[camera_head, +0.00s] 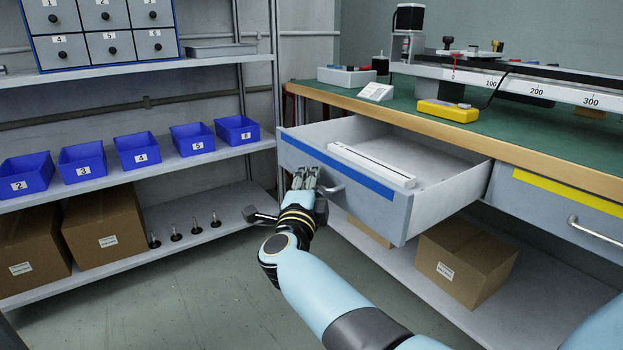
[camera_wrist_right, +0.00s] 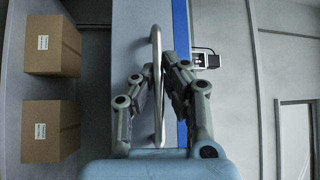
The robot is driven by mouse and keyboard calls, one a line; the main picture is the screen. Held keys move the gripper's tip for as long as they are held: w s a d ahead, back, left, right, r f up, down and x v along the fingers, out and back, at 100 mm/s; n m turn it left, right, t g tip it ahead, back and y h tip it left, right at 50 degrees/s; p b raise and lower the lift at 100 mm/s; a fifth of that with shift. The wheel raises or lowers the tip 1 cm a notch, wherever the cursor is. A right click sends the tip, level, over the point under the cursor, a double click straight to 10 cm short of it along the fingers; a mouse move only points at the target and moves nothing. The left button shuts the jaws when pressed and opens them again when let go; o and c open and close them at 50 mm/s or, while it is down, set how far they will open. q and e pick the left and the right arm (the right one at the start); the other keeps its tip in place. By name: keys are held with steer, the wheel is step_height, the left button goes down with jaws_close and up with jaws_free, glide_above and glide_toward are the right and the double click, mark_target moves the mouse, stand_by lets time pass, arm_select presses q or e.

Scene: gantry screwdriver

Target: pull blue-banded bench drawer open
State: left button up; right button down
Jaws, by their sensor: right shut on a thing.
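The blue-banded drawer (camera_head: 388,210) stands pulled out from the bench, with its inside showing. The blue band (camera_head: 345,172) runs along the top of its grey front; it also shows in the right wrist view (camera_wrist_right: 181,35). A long white bar-like object (camera_head: 372,165) lies in the drawer. My right gripper (camera_head: 306,178) is at the left part of the drawer front. In the right wrist view its fingers (camera_wrist_right: 160,88) are shut around the metal drawer handle (camera_wrist_right: 156,45). The fingers partly hide the handle in the head view. My left gripper is not in view.
A yellow-banded drawer (camera_head: 555,207) sits closed at the right. The green bench top (camera_head: 520,125) holds a scaled rail and a yellow device (camera_head: 447,111). Cardboard boxes (camera_head: 465,262) stand on the lower shelf. Shelving with blue bins (camera_head: 137,151) stands at left. Floor between is clear.

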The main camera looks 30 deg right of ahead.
steer(key=c, duration=1.4)
jaws_free()
steer(key=shift+s+f, duration=0.15)
steer(key=shift+f, duration=0.2)
steer(key=shift+c, duration=0.2)
steer(key=shift+o, duration=0.2)
steer(key=shift+r, duration=0.1)
